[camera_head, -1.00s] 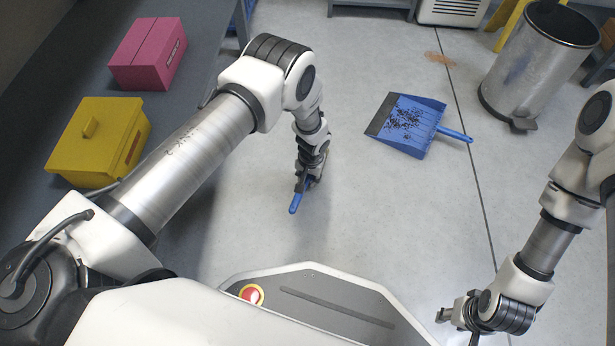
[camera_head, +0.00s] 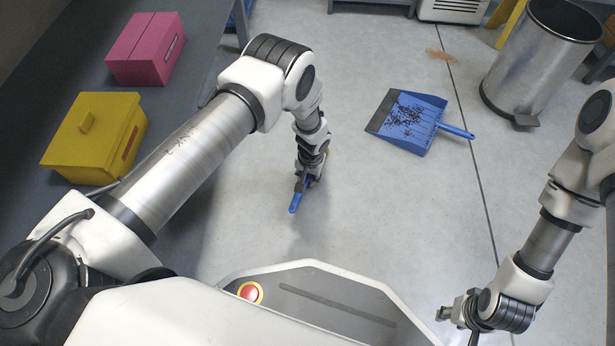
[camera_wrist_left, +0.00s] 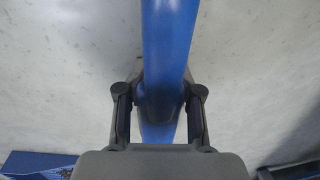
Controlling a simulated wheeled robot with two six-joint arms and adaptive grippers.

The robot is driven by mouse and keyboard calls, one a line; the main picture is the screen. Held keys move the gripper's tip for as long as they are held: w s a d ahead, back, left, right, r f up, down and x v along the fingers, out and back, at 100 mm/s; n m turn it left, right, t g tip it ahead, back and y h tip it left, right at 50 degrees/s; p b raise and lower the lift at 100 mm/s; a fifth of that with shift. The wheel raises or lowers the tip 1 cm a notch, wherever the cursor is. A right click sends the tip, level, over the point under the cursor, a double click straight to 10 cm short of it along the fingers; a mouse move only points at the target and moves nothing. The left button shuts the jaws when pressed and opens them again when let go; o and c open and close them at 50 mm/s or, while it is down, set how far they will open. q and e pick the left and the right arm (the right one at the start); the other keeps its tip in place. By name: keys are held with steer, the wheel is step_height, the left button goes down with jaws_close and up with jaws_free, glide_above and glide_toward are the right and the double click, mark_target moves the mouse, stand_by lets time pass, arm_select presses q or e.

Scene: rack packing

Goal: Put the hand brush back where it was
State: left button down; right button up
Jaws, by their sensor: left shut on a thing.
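The hand brush shows as a blue handle (camera_head: 295,203) below my left gripper (camera_head: 307,183) in the head view. In the left wrist view the blue handle (camera_wrist_left: 168,50) runs between the two dark fingers of my left gripper (camera_wrist_left: 160,105), which is shut on it. The brush's bristles are hidden. My left gripper is over the bare floor, left of the blue dustpan (camera_head: 408,120). My right gripper (camera_head: 443,314) is at the lower right of the head view, away from the brush. Its fingertips are small, and I cannot tell whether they are open.
The dustpan lies on the floor with dark debris in it. A metal bin (camera_head: 535,65) stands at the upper right. A dark bench (camera_head: 50,190) at left bears a yellow box (camera_head: 90,140) and a pink box (camera_head: 146,50). A brown patch (camera_head: 440,54) marks the floor. The middle floor is clear.

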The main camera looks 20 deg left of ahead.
arm_select(q)
steer(key=shift+f, duration=0.15)
steer(key=c, duration=0.7)
jaws_free()
steer(key=r, duration=0.8)
steer(key=d+r, duration=0.1)
steer(key=r, duration=0.3)
